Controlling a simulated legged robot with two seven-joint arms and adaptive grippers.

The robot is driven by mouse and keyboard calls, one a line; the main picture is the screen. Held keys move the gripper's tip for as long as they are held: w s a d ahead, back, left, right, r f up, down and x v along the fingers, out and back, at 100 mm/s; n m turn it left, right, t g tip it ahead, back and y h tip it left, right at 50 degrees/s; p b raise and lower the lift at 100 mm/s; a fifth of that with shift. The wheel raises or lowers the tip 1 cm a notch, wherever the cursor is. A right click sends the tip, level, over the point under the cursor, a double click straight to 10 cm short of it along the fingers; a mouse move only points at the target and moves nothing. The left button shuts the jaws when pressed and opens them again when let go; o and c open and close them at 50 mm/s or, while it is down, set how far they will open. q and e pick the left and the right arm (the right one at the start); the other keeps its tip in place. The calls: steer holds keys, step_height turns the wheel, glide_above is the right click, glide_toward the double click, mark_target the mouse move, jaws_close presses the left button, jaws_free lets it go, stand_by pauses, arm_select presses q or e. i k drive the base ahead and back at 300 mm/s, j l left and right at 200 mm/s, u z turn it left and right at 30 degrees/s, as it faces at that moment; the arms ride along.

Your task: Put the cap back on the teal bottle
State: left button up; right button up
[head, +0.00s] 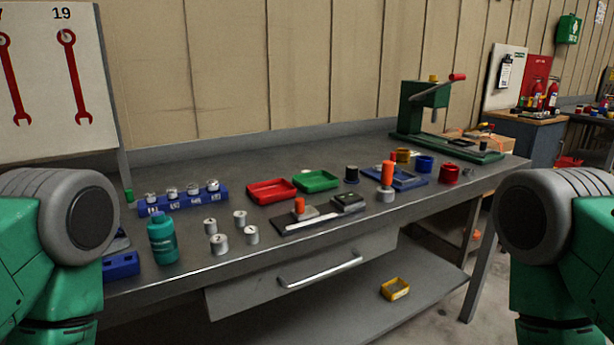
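The teal bottle (162,243) stands upright on the grey workbench near its front left edge. Its top looks dark and rounded, and at this size I cannot tell whether a cap is on it. A small green piece (129,195) lies further back at the left end of the bench; I cannot tell whether it is a cap. Only the upper parts of my two arms show, at the left and right edges of the picture. Neither gripper is in view.
A blue block (121,266) lies left of the bottle. A blue rack (183,202) with metal pieces stands behind it, and metal cylinders (219,244) stand to its right. Red (271,200) and green trays (316,187) sit mid-bench. A green press (425,120) stands far right.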

mark_target(160, 229)
steer(key=i+l, duration=0.15)
steer(key=l, duration=0.25)
steer(key=i+l, duration=0.15)
steer(key=l, duration=0.25)
steer(key=i+l, duration=0.15)
steer(key=l, duration=0.25)
steer(key=i+l, duration=0.2)
steer(key=l, duration=0.2)
steer(key=u, duration=1.45)
